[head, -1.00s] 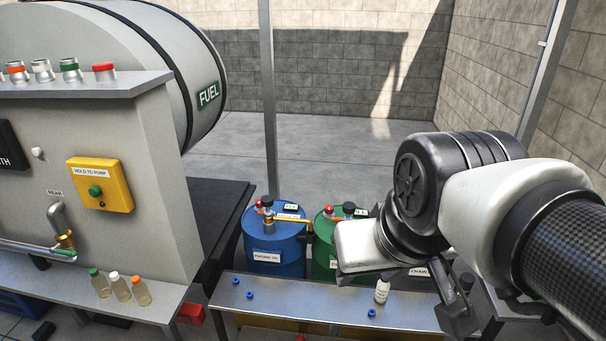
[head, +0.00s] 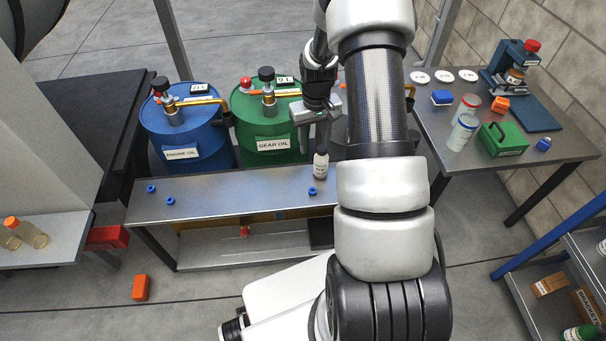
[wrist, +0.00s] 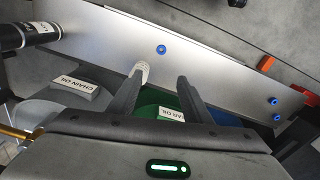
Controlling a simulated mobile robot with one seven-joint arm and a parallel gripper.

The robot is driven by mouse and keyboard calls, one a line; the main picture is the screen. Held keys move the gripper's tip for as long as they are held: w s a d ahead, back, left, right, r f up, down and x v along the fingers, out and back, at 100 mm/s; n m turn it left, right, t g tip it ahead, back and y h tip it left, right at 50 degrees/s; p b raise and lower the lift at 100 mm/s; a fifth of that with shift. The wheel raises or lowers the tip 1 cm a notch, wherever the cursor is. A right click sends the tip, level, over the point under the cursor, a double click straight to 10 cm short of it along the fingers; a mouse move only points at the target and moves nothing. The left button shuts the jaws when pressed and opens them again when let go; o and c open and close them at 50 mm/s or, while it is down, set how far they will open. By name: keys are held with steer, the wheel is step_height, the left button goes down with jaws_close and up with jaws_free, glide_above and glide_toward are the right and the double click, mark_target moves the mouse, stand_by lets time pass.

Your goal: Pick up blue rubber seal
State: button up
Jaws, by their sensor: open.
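Several small blue rubber seals lie on the grey metal bench (head: 240,197). Two more, a rear seal (head: 151,188) and a front seal (head: 170,201), lie at the left end. In the wrist view, the single seal (wrist: 161,49) is beyond my open fingertips, roughly centred between them, with the pair at the right (wrist: 276,109). My gripper (wrist: 161,78) is open and empty.
A blue engine oil drum (head: 185,130) and a green gear oil drum (head: 265,135) stand behind the bench. A table (head: 440,150) with a green box and bottles is at the right. An orange block (head: 140,288) lies on the floor.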

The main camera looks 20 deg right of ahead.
steer(key=b, duration=0.3)
glide_above(313, 190)
steer(key=f, duration=1.6)
steer(key=shift+w+d, duration=0.1)
steer(key=shift+d, duration=0.25)
steer(key=shift+a+f+b, duration=0.2)
steer(key=shift+f+b, duration=0.05)
steer(key=shift+f, duration=1.3)
steer(key=shift+a+f+b, duration=0.2)
steer(key=shift+f+b, duration=0.05)
steer(key=shift+f, duration=1.25)
steer(key=c, duration=1.1)
steer(key=shift+r, duration=0.1)
steer(key=shift+c, duration=0.2)
